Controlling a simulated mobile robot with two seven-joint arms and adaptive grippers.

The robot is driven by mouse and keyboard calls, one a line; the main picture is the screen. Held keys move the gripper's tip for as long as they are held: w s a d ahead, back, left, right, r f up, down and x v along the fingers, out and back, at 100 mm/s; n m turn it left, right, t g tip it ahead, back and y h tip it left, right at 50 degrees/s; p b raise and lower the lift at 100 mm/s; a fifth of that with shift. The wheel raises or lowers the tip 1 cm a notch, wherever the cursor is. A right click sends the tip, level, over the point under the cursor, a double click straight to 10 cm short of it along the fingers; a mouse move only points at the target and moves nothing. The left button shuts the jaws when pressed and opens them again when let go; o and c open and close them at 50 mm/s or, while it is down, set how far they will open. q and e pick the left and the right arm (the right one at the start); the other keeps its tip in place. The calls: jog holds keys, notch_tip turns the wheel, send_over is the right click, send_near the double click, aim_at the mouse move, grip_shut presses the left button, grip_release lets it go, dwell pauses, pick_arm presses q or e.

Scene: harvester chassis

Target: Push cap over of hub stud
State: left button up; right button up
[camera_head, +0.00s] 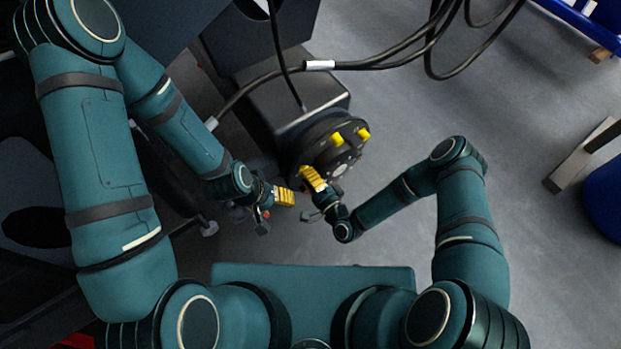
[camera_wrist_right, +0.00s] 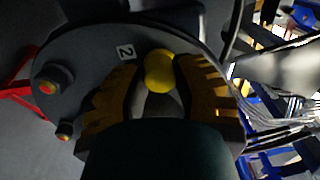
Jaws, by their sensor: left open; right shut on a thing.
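The round black hub (camera_head: 318,140) faces right on the machine in the head view. Two yellow caps, one (camera_head: 337,139) and another (camera_head: 363,133), stand out from its face. My right gripper (camera_head: 313,179) is at the hub's lower edge. In the right wrist view its fingers are shut on a yellow cap (camera_wrist_right: 160,72) in front of the hub face (camera_wrist_right: 95,58). Whether this cap sits on a stud is hidden. Two studs with orange-red tips, an upper one (camera_wrist_right: 50,82) and a lower one (camera_wrist_right: 65,130), show left of the fingers. My left gripper (camera_head: 284,196) is open and empty, left of the right one.
Black cables (camera_head: 395,55) hang across above the hub. A dark grey housing (camera_head: 300,95) stands behind it. A label marked 2 (camera_wrist_right: 125,51) is on the hub face. The grey floor (camera_head: 520,150) on the right is mostly clear.

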jog(key=shift+w+a, duration=0.3)
jog(key=shift+w, duration=0.05)
jog(key=o, duration=0.9)
jog(key=shift+v, duration=2.5)
jog(key=shift+s+d, duration=0.1)
jog(key=v, duration=1.1)
jog(key=shift+s+d, duration=0.25)
jog(key=shift+s, duration=0.1)
